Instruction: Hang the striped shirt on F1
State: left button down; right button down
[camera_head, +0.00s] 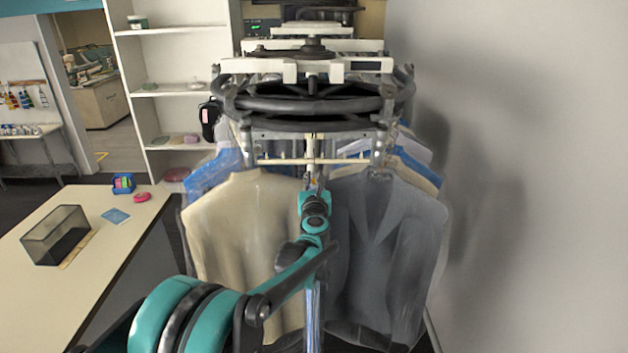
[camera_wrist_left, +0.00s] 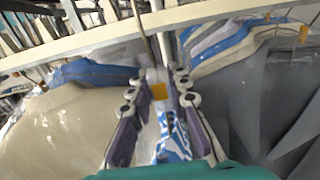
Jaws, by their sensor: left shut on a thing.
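My left gripper (camera_head: 313,190) reaches up between the garments at the middle of the rail. In the left wrist view the gripper (camera_wrist_left: 158,85) is shut on the striped shirt (camera_wrist_left: 174,138), near a yellow tag at its top. The shirt is blue and white and seen nearly edge-on. In the head view a narrow strip of the shirt (camera_head: 313,310) hangs below my wrist. Its hanger hook is hard to make out. My right gripper is not in view.
The garment rail (camera_head: 310,95) runs away from me. A cream garment (camera_head: 240,225) hangs close on the left and a grey jacket (camera_head: 385,240) on the right, with blue garments behind. A table (camera_head: 60,310) with a dark bin (camera_head: 56,236) stands left; a wall is right.

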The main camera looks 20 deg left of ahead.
pick_arm(q)
jog(key=shift+f+b, duration=1)
jog(key=shift+f, duration=0.3)
jog(key=c, duration=1.3)
grip_release()
jog(key=shift+c, duration=0.2)
jog(key=v, duration=1.2)
jog(key=shift+r, duration=0.1)
jog(key=shift+o, duration=1.1)
